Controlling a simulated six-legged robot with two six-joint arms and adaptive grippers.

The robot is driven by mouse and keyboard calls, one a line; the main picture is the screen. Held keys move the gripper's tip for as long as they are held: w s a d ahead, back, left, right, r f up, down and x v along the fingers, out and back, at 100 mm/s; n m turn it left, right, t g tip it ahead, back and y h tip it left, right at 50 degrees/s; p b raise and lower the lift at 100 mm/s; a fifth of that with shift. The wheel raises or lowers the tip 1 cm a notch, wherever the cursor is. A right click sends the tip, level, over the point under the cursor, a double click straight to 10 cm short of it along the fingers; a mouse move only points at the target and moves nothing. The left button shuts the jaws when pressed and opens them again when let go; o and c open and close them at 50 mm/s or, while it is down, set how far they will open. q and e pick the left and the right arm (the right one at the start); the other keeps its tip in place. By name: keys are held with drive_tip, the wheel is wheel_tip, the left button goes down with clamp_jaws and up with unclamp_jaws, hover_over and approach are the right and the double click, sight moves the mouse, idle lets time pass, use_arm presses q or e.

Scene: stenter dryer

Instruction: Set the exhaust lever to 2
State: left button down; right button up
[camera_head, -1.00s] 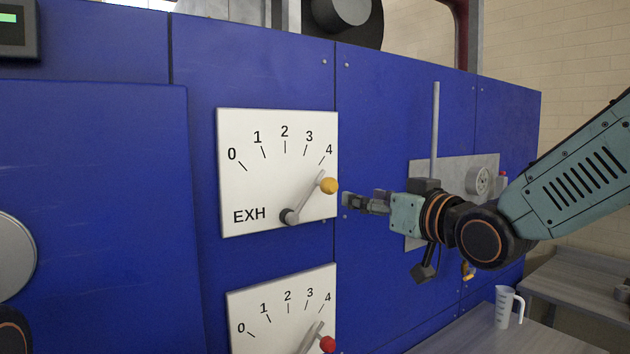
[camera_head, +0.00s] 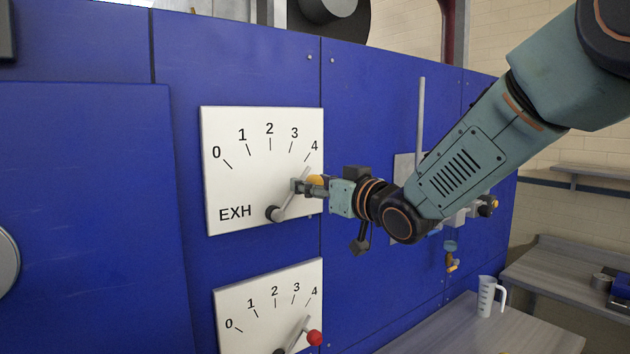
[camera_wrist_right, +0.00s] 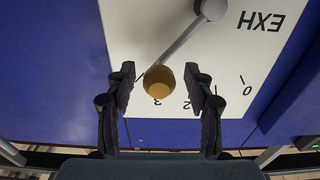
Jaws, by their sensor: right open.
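The exhaust lever (camera_head: 289,205) is on a white dial plate (camera_head: 239,180) marked EXH, with numbers 0 to 4. Its grey arm leans up and right towards the 4 mark, with an orange-yellow knob (camera_head: 317,180) at its end. My right gripper (camera_head: 304,188) is at the knob, partly covering it. In the right wrist view the knob (camera_wrist_right: 158,82) lies between the two open fingers (camera_wrist_right: 160,90), with gaps on both sides. My left gripper is not in view.
A second dial plate (camera_head: 255,311) with a red-knobbed lever (camera_head: 314,338) is below. A blue panel surrounds both. A clear measuring jug (camera_head: 487,296) stands on a grey bench (camera_head: 463,335) at the lower right.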

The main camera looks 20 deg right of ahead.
drive_tip(key=shift+d, duration=0.1)
drive_tip(key=shift+c, duration=1.4)
clamp_jaws()
drive_tip(key=shift+w, duration=0.1)
